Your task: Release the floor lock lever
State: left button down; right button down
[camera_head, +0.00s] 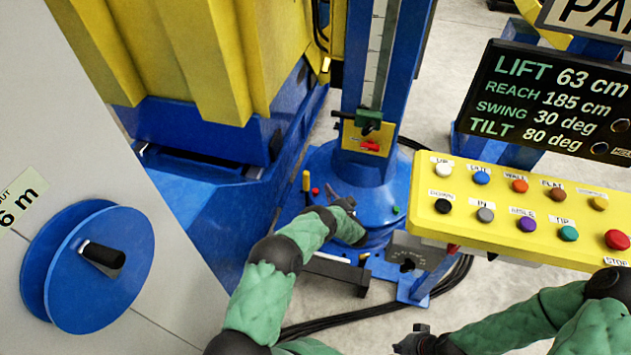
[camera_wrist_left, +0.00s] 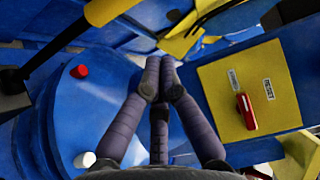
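A lever with a yellow grip (camera_head: 306,181) stands up from the blue base, left of my left gripper. A yellow grip on a black rod (camera_wrist_left: 105,10) shows at the top left of the left wrist view; it looks like the same lever. No floor lock label is readable. My left gripper (camera_head: 342,202) is over the blue base. In the left wrist view its fingertips (camera_wrist_left: 160,62) meet with nothing visible between them, apart from the lever. My right gripper (camera_head: 412,341) is low in the head view, below the button panel; its fingers are too small to read.
A red handle (camera_head: 369,146) sits on a yellow plate on the column; the left wrist view shows a red handle (camera_wrist_left: 246,110) beside a RESET label. A red knob (camera_wrist_left: 79,71) is on the blue base. The yellow button panel (camera_head: 428,217) and blue handwheel (camera_head: 62,270) flank the arms.

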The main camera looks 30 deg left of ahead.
pick_arm(q)
jog(key=b+x, duration=0.5)
jog(key=x, duration=0.5)
jog(key=shift+s+d+p, duration=0.15)
jog(key=shift+s+p, duration=0.2)
jog(key=shift+s, duration=1.65)
